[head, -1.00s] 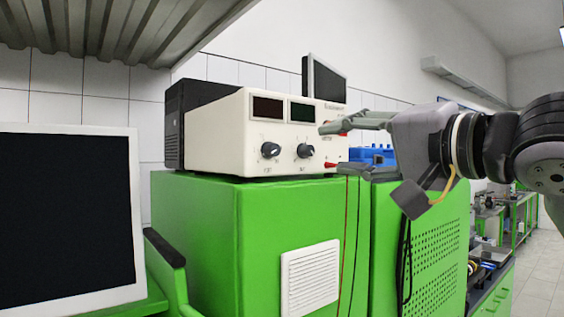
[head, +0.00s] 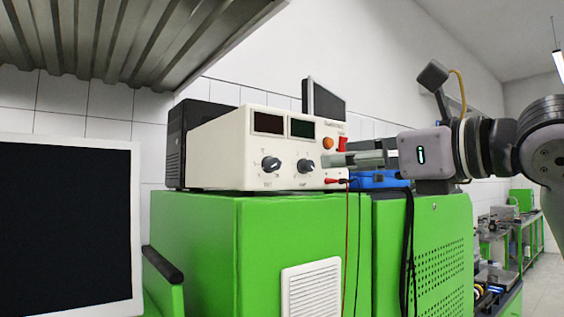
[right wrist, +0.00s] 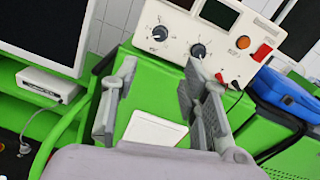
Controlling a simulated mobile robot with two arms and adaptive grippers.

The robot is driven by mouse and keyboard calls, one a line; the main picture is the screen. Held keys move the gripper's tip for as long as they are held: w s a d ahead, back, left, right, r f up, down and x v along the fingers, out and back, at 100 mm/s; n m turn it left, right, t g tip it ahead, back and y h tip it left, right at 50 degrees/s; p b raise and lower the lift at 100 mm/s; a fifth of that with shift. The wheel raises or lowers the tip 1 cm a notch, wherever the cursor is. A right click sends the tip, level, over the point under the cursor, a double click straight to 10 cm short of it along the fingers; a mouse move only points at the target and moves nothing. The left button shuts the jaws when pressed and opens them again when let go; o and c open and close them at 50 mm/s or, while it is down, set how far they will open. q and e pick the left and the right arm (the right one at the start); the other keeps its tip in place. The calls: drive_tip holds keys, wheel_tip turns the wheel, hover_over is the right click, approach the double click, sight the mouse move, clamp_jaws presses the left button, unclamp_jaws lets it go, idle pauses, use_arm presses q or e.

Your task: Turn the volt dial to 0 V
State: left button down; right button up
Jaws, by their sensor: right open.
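The cream power supply (head: 215,150) stands on a green cabinet, with two black dials on its front. The left dial (head: 271,164), whose small label seems to read VOLT, has a white pointer mark; its exact setting is too small to read. The right dial (head: 306,166) seems labelled AMP. My right gripper (head: 338,160) is right of both dials, touching neither, its fingers overlapping edge-on. In the right wrist view, its fingers (right wrist: 160,70) are wide apart and empty, with the left dial (right wrist: 160,33) and right dial (right wrist: 198,51) beyond them. My left gripper is not in view.
An orange lamp (head: 328,143), a red switch (head: 342,144) and a red plug (head: 336,181) with hanging leads are near my right fingers. A blue case (head: 380,180) lies to the right. A monitor (head: 65,230) stands at left; a ribbed shelf (head: 130,40) overhangs.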

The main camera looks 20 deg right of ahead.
sight(277, 165)
drive_tip(key=p+x, duration=0.4)
drive_tip(key=x, duration=0.9)
drive_tip(key=shift+w+a+r, duration=0.1)
drive_tip(key=shift+w+a, duration=0.05)
drive_tip(key=shift+w, duration=0.1)
drive_tip(key=shift+w+a+p, duration=0.2)
drive_tip(key=shift+w+p, duration=0.15)
drive_tip(key=shift+w, duration=0.2)
drive_tip(key=shift+c, duration=0.3)
clamp_jaws()
